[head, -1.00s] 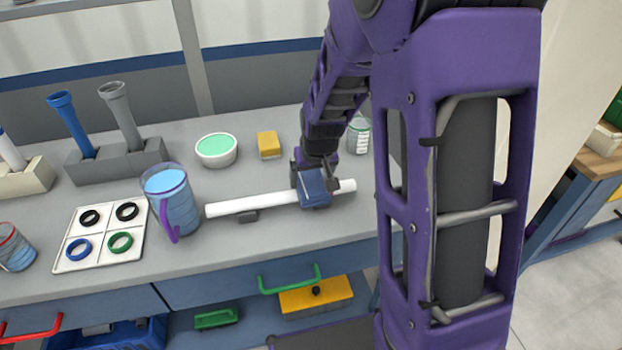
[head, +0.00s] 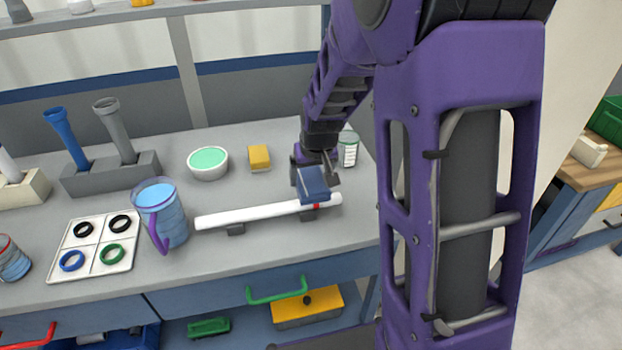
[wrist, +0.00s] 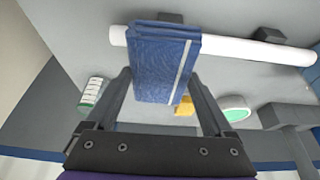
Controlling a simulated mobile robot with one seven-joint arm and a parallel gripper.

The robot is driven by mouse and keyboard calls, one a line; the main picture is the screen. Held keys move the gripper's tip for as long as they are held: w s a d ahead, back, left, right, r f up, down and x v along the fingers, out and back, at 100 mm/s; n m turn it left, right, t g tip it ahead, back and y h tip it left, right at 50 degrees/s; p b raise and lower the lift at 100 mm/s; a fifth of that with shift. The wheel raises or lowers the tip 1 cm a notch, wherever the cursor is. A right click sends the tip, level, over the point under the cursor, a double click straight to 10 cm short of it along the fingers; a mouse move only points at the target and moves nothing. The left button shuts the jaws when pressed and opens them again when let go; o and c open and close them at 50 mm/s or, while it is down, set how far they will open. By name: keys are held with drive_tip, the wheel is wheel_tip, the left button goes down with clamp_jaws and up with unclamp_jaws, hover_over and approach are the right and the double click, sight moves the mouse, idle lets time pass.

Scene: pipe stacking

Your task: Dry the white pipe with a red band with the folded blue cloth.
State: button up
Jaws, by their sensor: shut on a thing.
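The white pipe (head: 255,215) lies level on two small dark supports on the bench, with part of its red band (head: 316,206) showing near its right end. My gripper (head: 314,168) is shut on the folded blue cloth (head: 313,184), above the right part of the pipe. In the wrist view the cloth (wrist: 163,62) sits between my two fingers and hides part of the pipe (wrist: 245,48). I cannot tell whether the cloth touches the pipe.
A water jug (head: 162,212) with a purple handle stands close to the pipe's left end. A tray (head: 97,243) of coloured rings lies further left. A green-filled bowl (head: 208,163), a yellow sponge (head: 259,157) and a jar (head: 347,148) stand behind the pipe.

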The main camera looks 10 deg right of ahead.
drive_tip(key=shift+r+p, duration=1.15)
drive_tip(key=shift+r, duration=0.8)
